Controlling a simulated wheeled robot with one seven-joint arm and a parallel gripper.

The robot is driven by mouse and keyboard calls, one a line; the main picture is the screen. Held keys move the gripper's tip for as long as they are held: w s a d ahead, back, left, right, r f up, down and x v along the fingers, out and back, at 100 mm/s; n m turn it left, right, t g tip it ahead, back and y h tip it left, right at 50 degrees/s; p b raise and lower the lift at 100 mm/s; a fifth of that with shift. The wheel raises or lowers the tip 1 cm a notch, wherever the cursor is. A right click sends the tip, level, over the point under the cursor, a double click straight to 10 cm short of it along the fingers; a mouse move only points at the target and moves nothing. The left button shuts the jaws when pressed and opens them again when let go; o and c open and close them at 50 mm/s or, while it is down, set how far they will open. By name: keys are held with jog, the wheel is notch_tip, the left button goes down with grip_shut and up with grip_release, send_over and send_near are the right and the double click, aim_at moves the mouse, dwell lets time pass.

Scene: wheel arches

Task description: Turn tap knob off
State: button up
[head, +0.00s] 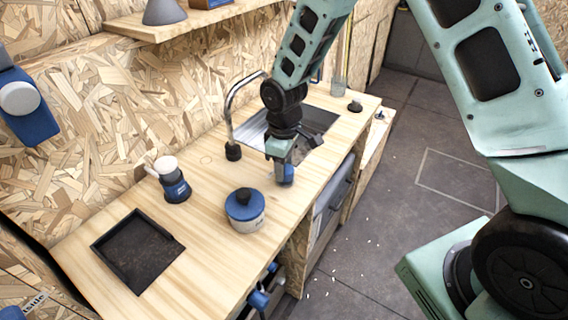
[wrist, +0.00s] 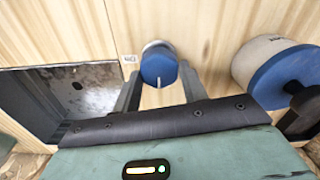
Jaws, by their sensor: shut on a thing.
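The tap knob is a round blue knob with a white mark line on its face. It sits between my gripper's fingers in the wrist view (wrist: 158,64), on the wooden counter beside the sink. A small label lies just left of it. My gripper (wrist: 159,74) is shut on the knob, one finger on each side. In the head view my gripper (head: 280,176) reaches down to the counter at the sink's near end, with the blue knob (head: 288,174) partly hidden by it. The curved metal tap (head: 232,106) stands at the wall side of the sink.
The metal sink basin (head: 321,119) is partly behind my arm. A white pot with a blue lid (head: 245,213) stands close to my gripper, and also shows in the wrist view (wrist: 268,62).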

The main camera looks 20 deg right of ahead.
jog(key=shift+n, duration=0.4)
jog(key=o, duration=1)
jog(key=shift+c, duration=0.2)
jog(key=shift+r, duration=0.1)
notch_tip(320, 180, up, 17)
jog(key=b, duration=0.2)
jog(key=shift+r, duration=0.15)
jog(key=s+a+f+m, duration=0.1)
jog(key=s+a, duration=0.2)
jog(key=s, duration=1)
jog(key=s+a+f+m, duration=0.1)
jog(key=s+a, duration=0.2)
jog(key=s, duration=1.1)
jog(key=shift+f+y, duration=0.15)
jog(key=shift+y, duration=0.15)
